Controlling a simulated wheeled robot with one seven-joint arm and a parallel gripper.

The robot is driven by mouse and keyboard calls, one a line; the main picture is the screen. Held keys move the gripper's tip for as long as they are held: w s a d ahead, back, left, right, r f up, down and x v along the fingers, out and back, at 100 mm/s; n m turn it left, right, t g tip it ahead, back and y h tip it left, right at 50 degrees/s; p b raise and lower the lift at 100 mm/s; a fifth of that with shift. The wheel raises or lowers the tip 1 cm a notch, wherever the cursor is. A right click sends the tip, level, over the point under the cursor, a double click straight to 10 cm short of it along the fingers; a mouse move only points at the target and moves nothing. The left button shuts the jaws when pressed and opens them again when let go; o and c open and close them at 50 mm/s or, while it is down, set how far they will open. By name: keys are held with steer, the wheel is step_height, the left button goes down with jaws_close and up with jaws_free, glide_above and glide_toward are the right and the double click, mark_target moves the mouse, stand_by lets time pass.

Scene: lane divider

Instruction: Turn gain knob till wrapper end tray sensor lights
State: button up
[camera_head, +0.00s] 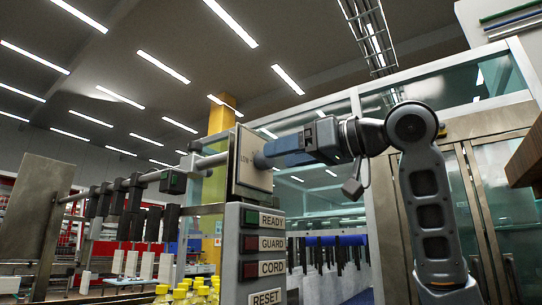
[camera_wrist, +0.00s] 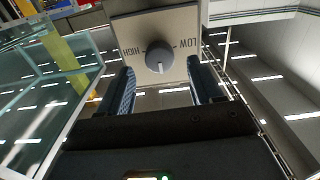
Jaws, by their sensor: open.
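The gain knob (camera_wrist: 158,57) is a dark round knob with a pale pointer mark, on a cream panel (camera_wrist: 180,22) labelled HIGH at left and LOW at right in the wrist view. Its mark points toward the bottom of that view. My gripper (camera_wrist: 160,75) is open, with one blue finger on each side of the knob and a visible gap to each. In the head view my gripper (camera_head: 268,157) reaches the panel (camera_head: 250,165) from the right, and the knob is hidden. I cannot tell which part is the wrapper end tray sensor; no lit sensor lamp is clear.
Below the panel a grey post (camera_head: 240,245) carries dark indicators labelled READY, GUARD and CORD, with RESET lower. Yellow-capped bottles (camera_head: 188,292) stand below. Glass panels stand behind my arm.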

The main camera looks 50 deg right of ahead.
mark_target(264, 160)
steer(key=shift+w, duration=1.85)
steer(key=shift+c, duration=0.5)
steer(key=c, duration=1)
steer(key=shift+o, duration=0.2)
steer(key=shift+a+n, duration=0.1)
steer(key=shift+n, duration=0.3)
steer(key=n, duration=0.9)
steer(key=shift+f+n, duration=0.1)
steer(key=shift+n, duration=0.3)
steer(key=shift+a, duration=0.1)
